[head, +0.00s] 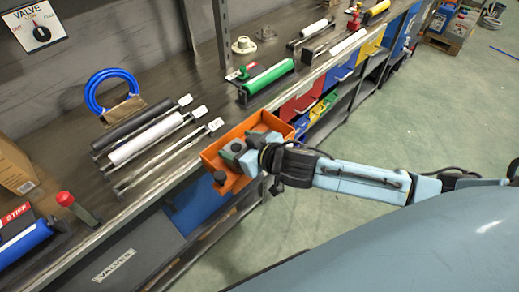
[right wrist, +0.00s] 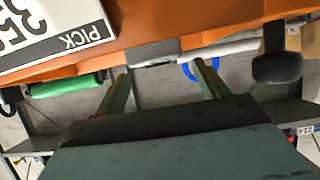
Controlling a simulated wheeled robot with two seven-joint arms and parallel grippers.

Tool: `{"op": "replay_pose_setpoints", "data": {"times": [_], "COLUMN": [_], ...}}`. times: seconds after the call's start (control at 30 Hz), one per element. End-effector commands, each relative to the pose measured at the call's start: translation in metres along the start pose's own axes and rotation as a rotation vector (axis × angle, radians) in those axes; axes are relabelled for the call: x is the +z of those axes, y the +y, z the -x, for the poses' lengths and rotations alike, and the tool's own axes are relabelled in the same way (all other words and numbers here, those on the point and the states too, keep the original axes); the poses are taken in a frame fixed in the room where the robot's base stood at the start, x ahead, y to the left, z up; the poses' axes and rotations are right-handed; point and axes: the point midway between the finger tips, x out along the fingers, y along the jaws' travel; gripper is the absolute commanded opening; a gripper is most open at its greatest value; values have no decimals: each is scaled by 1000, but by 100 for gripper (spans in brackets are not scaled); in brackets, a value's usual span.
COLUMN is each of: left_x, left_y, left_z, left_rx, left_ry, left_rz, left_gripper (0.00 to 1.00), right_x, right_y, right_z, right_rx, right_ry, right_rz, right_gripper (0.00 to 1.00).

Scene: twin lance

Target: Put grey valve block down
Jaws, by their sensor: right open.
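My right gripper (head: 236,152) reaches in from the right over the orange bin (head: 210,158) at the bench's front edge. In the right wrist view its two fingers (right wrist: 163,85) stand apart with a gap between them. A grey block-like piece (right wrist: 153,50), likely the grey valve block, shows just beyond the fingertips against the orange bin wall (right wrist: 190,25). I cannot tell whether the fingers touch it. In the head view the gripper hides most of that spot. A black knob-like part (head: 220,178) is at the bin's near left corner. My left gripper is out of view.
On the bench (head: 165,75), black and white rollers and rods lie left of the bin; a green roller (head: 268,77) lies behind it. A blue ring (head: 98,90) stands farther back. Coloured bins (head: 301,103) fill the shelf below. The floor at right is mostly clear.

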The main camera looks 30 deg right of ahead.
Motion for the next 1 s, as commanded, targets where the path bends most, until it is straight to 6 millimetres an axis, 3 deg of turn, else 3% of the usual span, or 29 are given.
{"op": "replay_pose_setpoints", "data": {"times": [0.2, 0.4, 0.63, 1.0], "left_x": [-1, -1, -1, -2], "left_y": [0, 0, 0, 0], "left_z": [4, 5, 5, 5], "left_rx": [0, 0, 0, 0], "left_ry": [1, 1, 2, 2], "left_rz": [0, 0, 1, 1], "left_gripper": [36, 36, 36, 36], "right_x": [1, 1, 0, 0], "right_y": [0, 0, 0, 0], "right_z": [51, 85, 102, 103], "right_rx": [-1, -1, 0, 0], "right_ry": [-4, -2, 0, 1], "right_rz": [2, 0, 0, 0], "right_gripper": [73, 73, 73, 73]}}
